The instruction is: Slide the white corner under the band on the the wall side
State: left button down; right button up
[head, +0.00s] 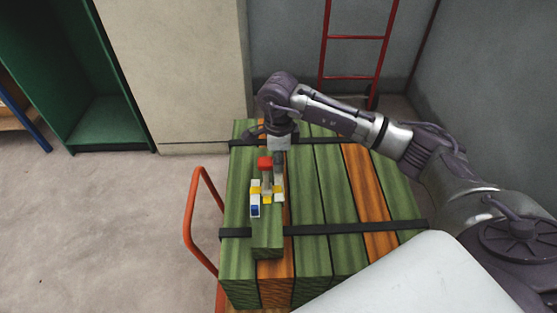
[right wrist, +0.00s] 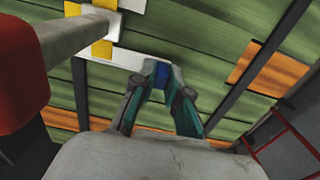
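A post with a red top (head: 265,163) stands at the cross. My right gripper (head: 279,172) reaches down beside the post. In the right wrist view my teal fingers (right wrist: 160,88) stand either side of a blue face on a white strip (right wrist: 130,62); whether they press on it is unclear. One black band (head: 350,228) crosses the near part of the stack, another (head: 236,143) the far part. My left gripper is not seen.
Green and orange boards (head: 335,180) lie side by side on a cart with an orange handle (head: 190,215). A red ladder (head: 350,77) stands at the back wall. A green cabinet (head: 100,115) is at left. The floor (head: 110,220) at left is clear.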

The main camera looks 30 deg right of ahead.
jog(key=o, duration=0.5)
notch_tip(320, 180, up, 12)
dwell(0.4)
